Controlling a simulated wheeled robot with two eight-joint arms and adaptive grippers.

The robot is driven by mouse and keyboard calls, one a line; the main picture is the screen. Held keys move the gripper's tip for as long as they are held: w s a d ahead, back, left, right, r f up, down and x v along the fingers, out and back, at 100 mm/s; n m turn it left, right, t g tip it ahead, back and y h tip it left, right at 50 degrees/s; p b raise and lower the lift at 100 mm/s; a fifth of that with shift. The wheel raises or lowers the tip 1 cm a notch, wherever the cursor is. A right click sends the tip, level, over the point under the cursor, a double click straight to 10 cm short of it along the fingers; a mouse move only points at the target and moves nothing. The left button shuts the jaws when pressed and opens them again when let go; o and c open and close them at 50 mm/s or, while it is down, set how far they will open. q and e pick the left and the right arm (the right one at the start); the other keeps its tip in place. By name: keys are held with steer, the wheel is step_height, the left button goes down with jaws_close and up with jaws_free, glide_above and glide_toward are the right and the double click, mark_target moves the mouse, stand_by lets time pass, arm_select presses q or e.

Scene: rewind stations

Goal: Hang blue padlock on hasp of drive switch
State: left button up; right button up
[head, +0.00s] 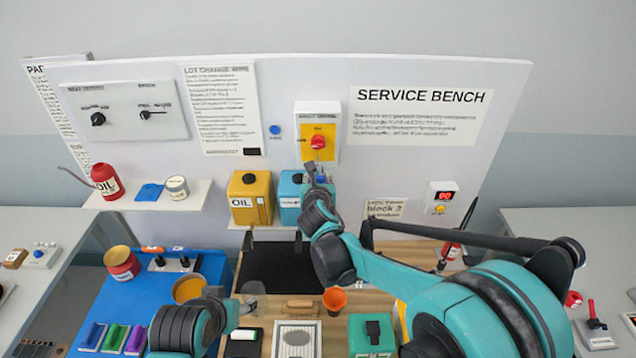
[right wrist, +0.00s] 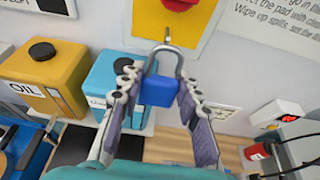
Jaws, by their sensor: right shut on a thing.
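The drive switch is a yellow plate with a red knob (head: 318,142) on the upright board; the yellow plate (right wrist: 150,22) also fills the top of the right wrist view. A small metal hasp (right wrist: 167,35) sticks out below the knob. My right gripper (head: 319,172) is shut on the blue padlock (right wrist: 158,90), body between the fingers, shackle upward.
A yellow oil can (head: 250,198) and a blue can (head: 290,200) stand on a shelf left of my right gripper. An orange cup (head: 335,299) and a black mat (head: 275,268) are below.

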steer(key=shift+w+f, duration=0.15)
steer(key=shift+w, duration=2)
steer(key=shift+w+f+b, duration=0.55)
steer(key=shift+w, duration=0.2)
steer(key=o, duration=1.3)
steer(key=shift+c, duration=0.2)
steer(key=shift+s, duration=0.1)
